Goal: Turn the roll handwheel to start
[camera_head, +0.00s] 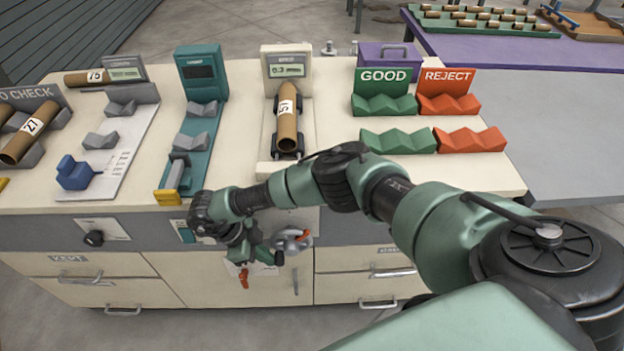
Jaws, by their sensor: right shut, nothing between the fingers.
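A grey wheel with an orange part, which looks like the roll handwheel (293,243), sits on the front face of the bench below the scale with the tube. My right arm reaches in from the right and bends down in front of the bench edge. My right gripper (273,257) is shut and empty, just left of and slightly below the wheel. Its tips look very near the wheel; I cannot tell if they touch. My arm's wrist hides part of the front panel left of the wheel. My left gripper is not in view.
A cardboard tube (287,118) marked 57 rests in a cradle before the scale display (287,70). A teal gauge (188,130) stands left of it. Green GOOD racks (384,98) and orange REJECT racks (447,98) are at right.

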